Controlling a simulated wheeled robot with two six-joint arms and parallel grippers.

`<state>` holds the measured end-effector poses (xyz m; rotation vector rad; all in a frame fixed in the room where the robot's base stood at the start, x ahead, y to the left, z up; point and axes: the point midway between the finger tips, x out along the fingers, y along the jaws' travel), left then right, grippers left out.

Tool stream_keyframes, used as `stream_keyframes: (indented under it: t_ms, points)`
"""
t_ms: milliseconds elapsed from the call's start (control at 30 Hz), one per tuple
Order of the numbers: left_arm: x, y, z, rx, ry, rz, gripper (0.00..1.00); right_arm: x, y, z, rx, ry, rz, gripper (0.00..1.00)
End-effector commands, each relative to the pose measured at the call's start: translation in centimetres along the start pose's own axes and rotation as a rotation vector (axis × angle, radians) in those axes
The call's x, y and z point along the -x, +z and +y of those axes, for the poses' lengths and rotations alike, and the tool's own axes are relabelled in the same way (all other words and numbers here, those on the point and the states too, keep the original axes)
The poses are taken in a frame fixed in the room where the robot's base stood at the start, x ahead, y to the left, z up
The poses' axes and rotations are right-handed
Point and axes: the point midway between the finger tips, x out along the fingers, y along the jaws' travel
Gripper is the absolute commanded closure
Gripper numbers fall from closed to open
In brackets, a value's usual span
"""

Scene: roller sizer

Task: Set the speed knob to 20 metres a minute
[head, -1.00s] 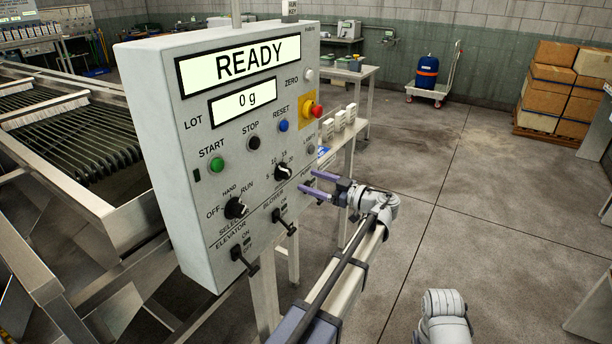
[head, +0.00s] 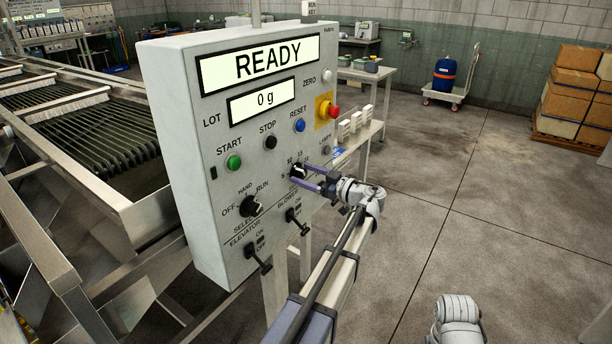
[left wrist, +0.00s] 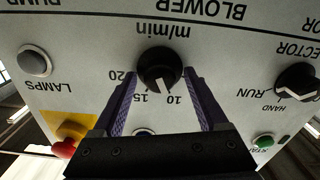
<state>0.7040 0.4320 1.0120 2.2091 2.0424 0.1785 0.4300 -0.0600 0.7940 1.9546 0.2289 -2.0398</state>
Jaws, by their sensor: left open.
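The speed knob (head: 297,171) is a black knob with a white pointer on the grey control panel, on a scale marked m/min. It shows larger and upside down in the left wrist view (left wrist: 160,68), with its pointer toward 10, on the side of 15. The 20 mark is at the left there. My left gripper (head: 302,177) is open, with its purple fingers at the panel around the knob. In the left wrist view the fingers (left wrist: 160,88) stand on either side of the knob, with visible gaps.
The panel (head: 210,120) reads READY and 0 g. A selector knob (head: 250,206) is left of the speed knob, blower and elevator switches are below, and a red stop button (head: 334,112) on yellow is above.

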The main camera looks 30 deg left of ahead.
Motion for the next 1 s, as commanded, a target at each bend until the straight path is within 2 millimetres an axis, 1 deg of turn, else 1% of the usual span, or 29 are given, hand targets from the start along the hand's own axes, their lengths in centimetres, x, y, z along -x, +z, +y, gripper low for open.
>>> stream_keyframes:
  t_ms: [33,67,600,700,1000]
  points:
    - [0.02,0.00,0.00,0.000,0.000,0.000,0.26,0.00,0.00,0.00,0.000,0.000,0.000,1.00]
    - [0.02,0.00,0.00,0.000,0.000,0.000,0.30,0.00,0.00,0.00,0.000,0.000,0.000,1.00]
    - [0.05,0.01,0.00,0.000,0.000,0.000,0.90,0.00,0.00,0.00,0.000,0.000,0.000,1.00]
    - [0.05,0.01,0.00,0.000,0.000,0.000,1.00,0.00,0.00,0.00,0.000,0.000,0.000,1.00]
    - [0.06,0.01,0.00,-0.022,0.000,0.000,1.00,0.00,0.00,0.00,0.000,0.000,0.000,1.00]
